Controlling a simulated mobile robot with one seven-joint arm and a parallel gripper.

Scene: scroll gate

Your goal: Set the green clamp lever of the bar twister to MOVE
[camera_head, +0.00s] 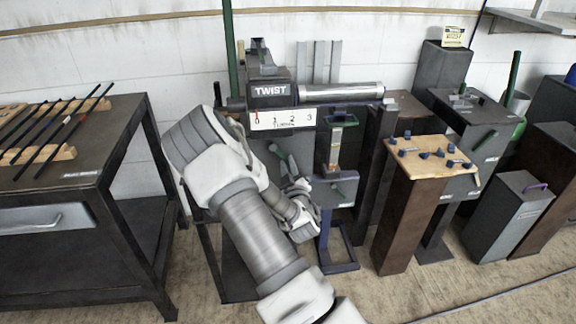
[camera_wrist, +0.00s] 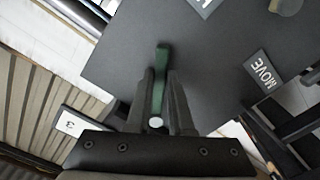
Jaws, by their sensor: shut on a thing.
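The bar twister (camera_head: 270,92) stands against the back wall, with a TWIST sign and a scale from 0 to 3. In the wrist view, the green clamp lever (camera_wrist: 162,62) stands between the fingers of my gripper (camera_wrist: 161,95), which is shut on it. The lever points up the picture, over a dark plate (camera_wrist: 215,55). A MOVE label (camera_wrist: 264,70) lies to the right of the lever, apart from it. A second label (camera_wrist: 203,4) is cut off at the top edge. In the head view my wrist hides most of the grip.
A dark table (camera_head: 95,180) with black bars on wooden rests is at the left. A brown pedestal (camera_head: 408,220) with several blue pieces on its top stands right of the twister. A blue-footed stand (camera_head: 338,255) is close to my wrist. Open floor shows in front.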

